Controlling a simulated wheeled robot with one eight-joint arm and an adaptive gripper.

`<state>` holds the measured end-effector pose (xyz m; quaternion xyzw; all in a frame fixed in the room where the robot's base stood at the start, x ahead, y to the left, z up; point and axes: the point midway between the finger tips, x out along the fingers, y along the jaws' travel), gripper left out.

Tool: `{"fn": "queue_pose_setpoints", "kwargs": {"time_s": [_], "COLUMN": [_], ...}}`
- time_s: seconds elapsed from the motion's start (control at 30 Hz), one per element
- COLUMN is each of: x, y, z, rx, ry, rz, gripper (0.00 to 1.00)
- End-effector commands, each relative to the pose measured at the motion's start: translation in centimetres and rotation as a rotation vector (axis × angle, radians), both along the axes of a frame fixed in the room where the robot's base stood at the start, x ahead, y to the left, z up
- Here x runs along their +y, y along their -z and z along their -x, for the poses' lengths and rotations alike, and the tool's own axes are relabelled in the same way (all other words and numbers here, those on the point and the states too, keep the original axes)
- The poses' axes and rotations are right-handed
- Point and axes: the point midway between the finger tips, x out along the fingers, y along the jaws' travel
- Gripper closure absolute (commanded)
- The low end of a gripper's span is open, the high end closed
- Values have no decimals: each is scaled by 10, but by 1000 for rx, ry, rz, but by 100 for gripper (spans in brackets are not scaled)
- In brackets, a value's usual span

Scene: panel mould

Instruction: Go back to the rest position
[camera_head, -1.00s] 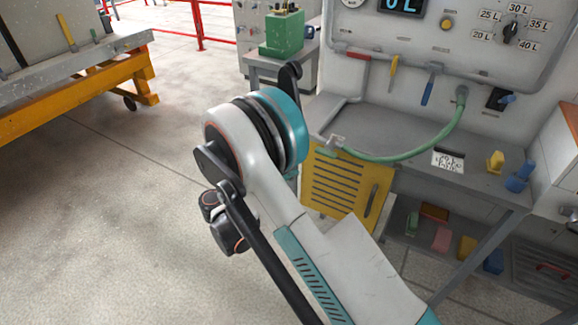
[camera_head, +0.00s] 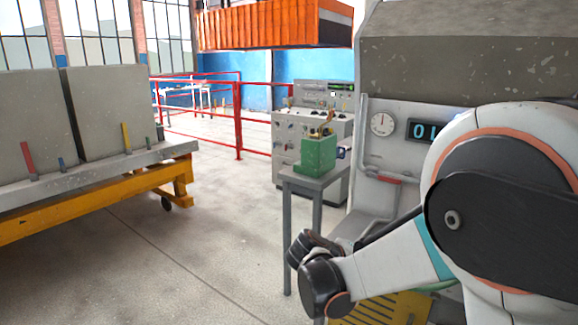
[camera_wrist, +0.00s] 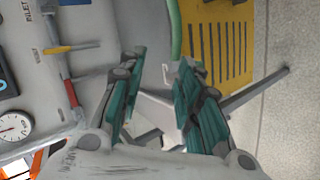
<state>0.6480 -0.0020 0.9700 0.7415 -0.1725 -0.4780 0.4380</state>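In the wrist view my gripper (camera_wrist: 158,95) shows two teal-padded fingers set apart, with nothing held between them. Beyond the fingers are the white machine panel (camera_wrist: 30,70), a green hose (camera_wrist: 175,30) and a yellow slatted panel (camera_wrist: 220,45). In the head view my arm fills the lower right, folded in front of the machine. My gripper's fingers do not show clearly in the head view.
A green box (camera_head: 318,155) stands on a small grey table (camera_head: 310,182) left of the machine. A yellow trestle (camera_head: 95,205) bearing concrete panels (camera_head: 112,105) is at the left. Red railings (camera_head: 238,115) run behind. The floor (camera_head: 190,265) between is clear.

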Motion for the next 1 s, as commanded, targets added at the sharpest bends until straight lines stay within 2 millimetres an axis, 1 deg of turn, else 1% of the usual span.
{"fn": "queue_pose_setpoints", "kwargs": {"time_s": [0.03, 0.1, 0.23, 0.37, 0.5, 0.7, 1.0], "x": [-10, -18, -30, -35, -36, -30, -14], "y": [-10, -19, -35, -48, -58, -65, -62], "z": [10, 22, 47, 77, 111, 164, 237], "rx": [1, -1, -11, -24, -40, -65, -123], "ry": [8, 14, 24, 36, 43, 55, 78], "rz": [-46, -115, -236, -349, -459, -606, -822], "gripper": [68, 68, 68, 68, 68, 68, 68]}}
